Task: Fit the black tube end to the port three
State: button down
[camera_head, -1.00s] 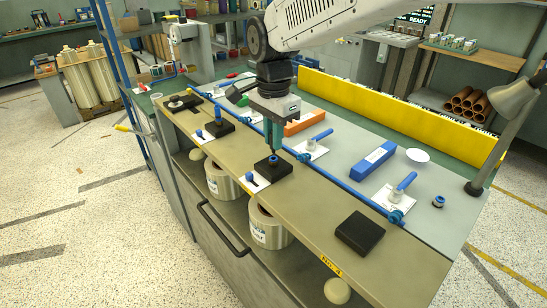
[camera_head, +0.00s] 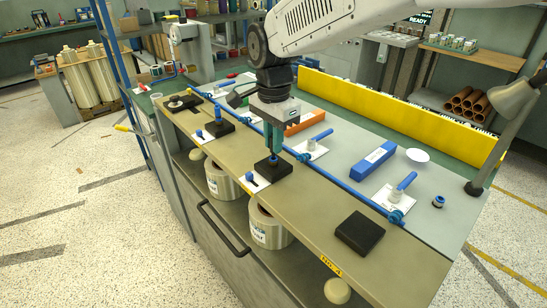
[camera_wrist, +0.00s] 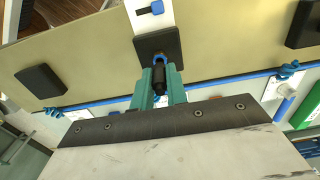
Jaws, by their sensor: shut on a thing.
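My gripper (camera_head: 273,154) has green fingers that point down over a square black block (camera_head: 277,171) on the front ledge. In the wrist view its fingers (camera_wrist: 160,84) are shut on the black tube end (camera_wrist: 160,78), a short dark cylinder. The tube end is lined up with a blue ring (camera_wrist: 160,58) on the block (camera_wrist: 172,45). I take this block's ringed port to be port three, though no number is readable. The tip is at the ring; I cannot tell how deep it sits.
Other black blocks stand along the ledge, one to the right (camera_head: 360,233) and one to the left (camera_head: 219,129). A blue pipe (camera_head: 345,184) runs behind the blocks. A blue box (camera_head: 373,160) and white bowl (camera_head: 417,155) lie farther back.

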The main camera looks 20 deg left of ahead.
jog(key=shift+f, duration=1)
dwell(0.4)
jog(key=c, duration=1.3)
grip_release()
